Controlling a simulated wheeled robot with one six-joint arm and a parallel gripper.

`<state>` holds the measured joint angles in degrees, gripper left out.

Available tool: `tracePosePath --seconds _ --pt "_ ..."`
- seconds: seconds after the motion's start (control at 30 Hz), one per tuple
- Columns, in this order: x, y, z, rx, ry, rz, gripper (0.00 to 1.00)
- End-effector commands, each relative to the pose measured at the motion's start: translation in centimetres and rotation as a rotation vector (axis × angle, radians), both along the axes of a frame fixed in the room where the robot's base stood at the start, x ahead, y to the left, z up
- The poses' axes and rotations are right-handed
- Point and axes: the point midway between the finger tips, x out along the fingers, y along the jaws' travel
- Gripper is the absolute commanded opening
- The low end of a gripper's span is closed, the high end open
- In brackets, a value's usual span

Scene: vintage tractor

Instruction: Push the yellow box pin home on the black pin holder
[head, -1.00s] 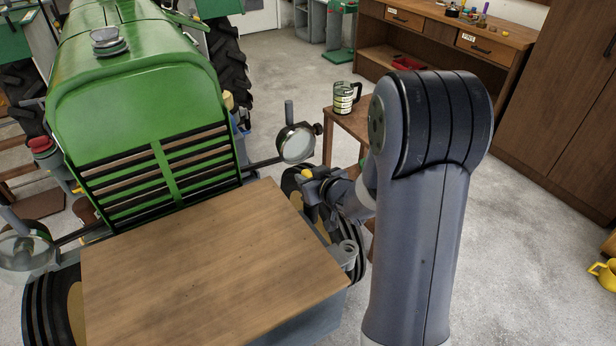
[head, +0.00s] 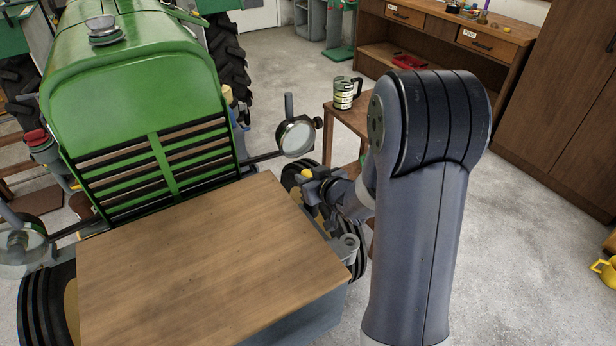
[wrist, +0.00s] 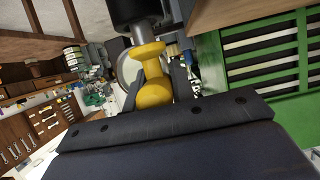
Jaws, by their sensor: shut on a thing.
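The yellow box pin (wrist: 153,85) has a round knob and a collar, with a short grey shank showing beyond the collar. My gripper (wrist: 157,72) is shut on its knob. The shank points at the black pin holder (wrist: 132,10), a dark cylinder at the top of the wrist view. The shank's end is hidden at the holder's face, so I cannot tell how deep it sits. In the head view the pin (head: 306,174) is a small yellow spot at my gripper (head: 311,181), beside the tractor's front wheel; the holder is not clear there.
A wooden board (head: 205,265) lies in front of the green tractor (head: 130,90). A round lamp (head: 295,137) stands out just above my gripper. A small table with a mug (head: 344,93) is behind.

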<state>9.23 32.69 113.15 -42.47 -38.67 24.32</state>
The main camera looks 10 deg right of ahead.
Motion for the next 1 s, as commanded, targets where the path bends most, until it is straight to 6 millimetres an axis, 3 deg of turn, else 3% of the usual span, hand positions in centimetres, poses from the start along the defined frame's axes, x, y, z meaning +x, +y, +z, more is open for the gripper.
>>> tracePosePath --seconds 0.57,0.6,0.87,1.0 --pt "0.0 0.0 -1.5 0.000 -0.001 0.000 0.00" --pt "0.0 0.0 -1.4 0.000 -0.001 0.000 0.27" --pt "0.0 0.0 -1.4 0.000 -0.001 0.000 0.48" --pt "0.0 0.0 -1.4 0.000 0.000 0.000 0.49"
